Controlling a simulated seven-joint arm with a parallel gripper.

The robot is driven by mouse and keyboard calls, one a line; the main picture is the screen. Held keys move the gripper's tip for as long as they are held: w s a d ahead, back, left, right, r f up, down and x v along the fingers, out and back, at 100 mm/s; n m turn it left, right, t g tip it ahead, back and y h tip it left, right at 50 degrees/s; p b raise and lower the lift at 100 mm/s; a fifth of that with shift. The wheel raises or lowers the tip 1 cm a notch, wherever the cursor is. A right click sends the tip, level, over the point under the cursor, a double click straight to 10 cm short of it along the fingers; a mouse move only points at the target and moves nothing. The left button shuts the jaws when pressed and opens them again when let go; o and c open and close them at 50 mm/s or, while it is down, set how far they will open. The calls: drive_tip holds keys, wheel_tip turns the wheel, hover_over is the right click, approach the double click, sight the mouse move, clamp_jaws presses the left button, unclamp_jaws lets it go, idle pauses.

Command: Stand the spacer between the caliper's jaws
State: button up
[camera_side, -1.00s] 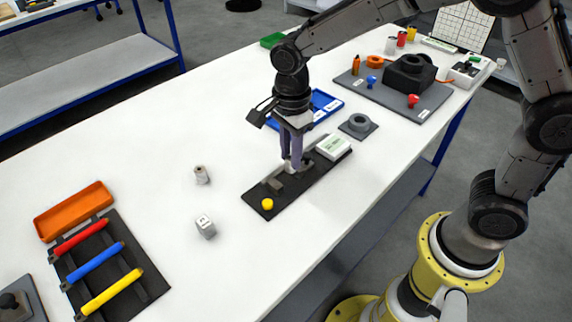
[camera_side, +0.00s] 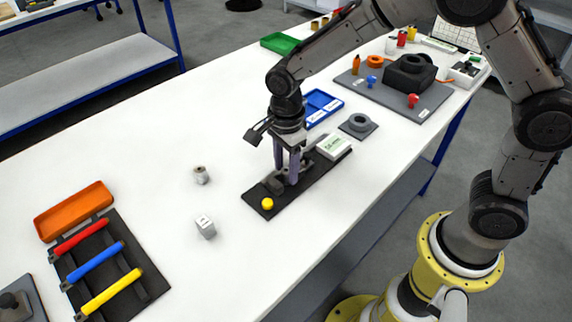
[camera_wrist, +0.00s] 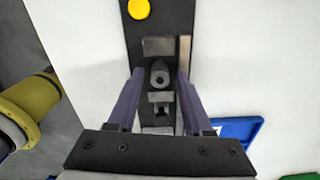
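The caliper (camera_side: 260,194) is a dark bar fixture with grey jaws, a yellow button and a white readout box. In the wrist view one jaw block (camera_wrist: 158,46) is nearer the button, and a second jaw piece (camera_wrist: 160,97) is nearer my wrist. A grey rounded piece with a dark hole (camera_wrist: 160,75), apparently the spacer, is between them. Whether it touches both jaws is hard to tell. My gripper (camera_side: 286,178) is low over the caliper, pointing down. Its purple fingers are apart, either side of that piece, with visible gaps; it appears empty.
A small grey cylinder (camera_side: 201,176) and a pale labelled block (camera_side: 205,227) stand left of the caliper.

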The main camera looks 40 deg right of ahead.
sight(286, 170)
drive_tip(key=shift+o, duration=0.2)
drive_tip(key=shift+r, duration=0.1)
wheel_tip(286, 170, up, 12)
drive_tip(key=s+d+r+n+t, duration=0.3)
drive_tip(key=s+d+r+n, duration=0.4)
drive_tip(key=s+n, duration=0.2)
drive_tip(key=s+d+f+n+t, duration=0.1)
drive_tip(key=s+d+n, duration=0.1)
drive_tip(key=s+n, duration=0.3)
drive_tip(key=s+d+f+n+t, duration=0.1)
drive_tip(key=s+d+n, duration=0.2)
drive_tip(key=s+n, duration=0.2)
drive_tip(key=shift+s+n+t, duration=0.3)
drive_tip(key=shift+s, duration=0.75)
